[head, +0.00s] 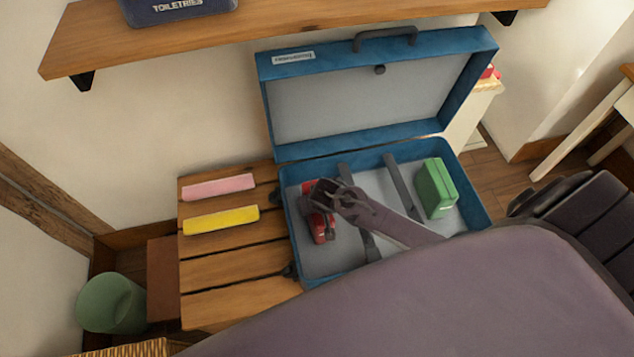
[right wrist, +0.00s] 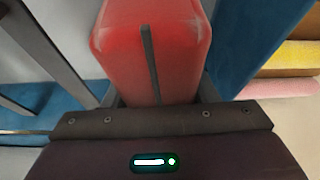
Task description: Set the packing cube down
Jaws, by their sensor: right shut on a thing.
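A red packing cube (head: 322,229) is in the left compartment of the open blue suitcase (head: 474,205). My right gripper (head: 318,199) reaches in from the right and is shut on the red cube. In the right wrist view the cube (right wrist: 182,55) fills the space between the two fingers (right wrist: 160,98), with a dark strip down its face. Whether its underside touches the suitcase floor is hidden. A green packing cube (head: 436,187) stands in the right compartment. My left gripper is not in view.
Two grey dividers (head: 402,187) cross the suitcase; the middle compartment looks empty. The raised lid (head: 375,95) stands behind. Pink (head: 218,187) and yellow (head: 221,220) bars lie on the slatted wooden rack (head: 230,268) at left. A shelf (head: 300,38) with a toiletries case (head: 178,10) hangs above.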

